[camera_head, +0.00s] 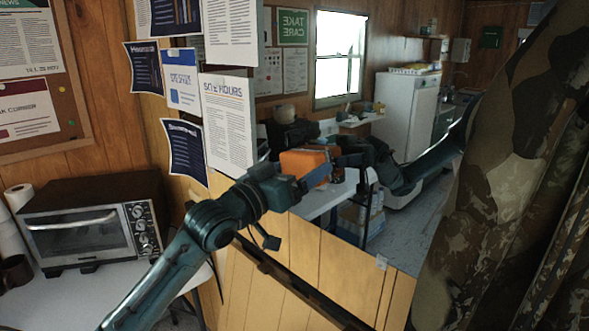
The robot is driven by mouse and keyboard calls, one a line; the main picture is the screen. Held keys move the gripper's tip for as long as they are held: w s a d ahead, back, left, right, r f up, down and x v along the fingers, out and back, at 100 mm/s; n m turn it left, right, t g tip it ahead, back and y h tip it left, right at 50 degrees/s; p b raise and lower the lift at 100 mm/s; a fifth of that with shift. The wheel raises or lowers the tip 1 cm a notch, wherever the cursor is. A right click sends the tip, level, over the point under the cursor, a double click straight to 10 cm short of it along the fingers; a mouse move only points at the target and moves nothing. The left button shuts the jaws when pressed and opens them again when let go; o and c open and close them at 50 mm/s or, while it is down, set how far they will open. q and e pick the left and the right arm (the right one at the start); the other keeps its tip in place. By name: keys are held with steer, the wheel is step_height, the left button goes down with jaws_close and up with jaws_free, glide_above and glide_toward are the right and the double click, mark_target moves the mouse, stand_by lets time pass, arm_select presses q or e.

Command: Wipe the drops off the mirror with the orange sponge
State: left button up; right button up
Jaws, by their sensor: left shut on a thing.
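The mirror (405,222) stands upright in the middle of the view and reflects the room. The orange sponge (300,161) is a block in front of the mirror, on its left part. My left gripper (316,170) is shut on the sponge. The sponge is at or very near the glass, but I cannot tell for sure whether it touches. The dark arm to the right of the sponge is the reflection of my left arm. I cannot make out single drops at this size. My right gripper is not in view.
Papers (229,122) hang on the wall at the mirror's left edge. A toaster oven (95,225) stands on a white table at the lower left, with paper rolls (18,198) and a dark mug (15,273). Camouflage cloth (515,200) hangs close by on the right, covering the mirror's right side.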

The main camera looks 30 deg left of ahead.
arm_select(q)
steer(key=shift+s+d, duration=0.3)
steer(key=shift+d, duration=0.5)
steer(key=shift+s+d, duration=0.3)
steer(key=shift+d, duration=0.5)
steer(key=shift+w, duration=0.1)
steer(key=shift+w+a+r, duration=0.1)
steer(key=shift+w+a, duration=0.15)
steer(key=shift+a, duration=0.4)
steer(key=shift+w+a, duration=0.2)
steer(key=shift+a, duration=0.4)
steer(key=shift+w+a+r, duration=0.1)
steer(key=shift+w+a, duration=0.15)
steer(key=shift+a, duration=0.4)
steer(key=shift+f, duration=0.1)
steer(key=shift+s+a+f, duration=0.2)
steer(key=shift+s+a, duration=0.1)
steer(key=shift+s, duration=0.1)
steer(key=shift+r+v, duration=0.2)
steer(key=shift+v, duration=0.6)
steer(key=shift+r+v, duration=0.15)
steer(key=shift+v, duration=0.65)
steer(key=shift+r+v, duration=0.2)
steer(key=shift+v, duration=0.55)
steer(key=shift+s, duration=0.15)
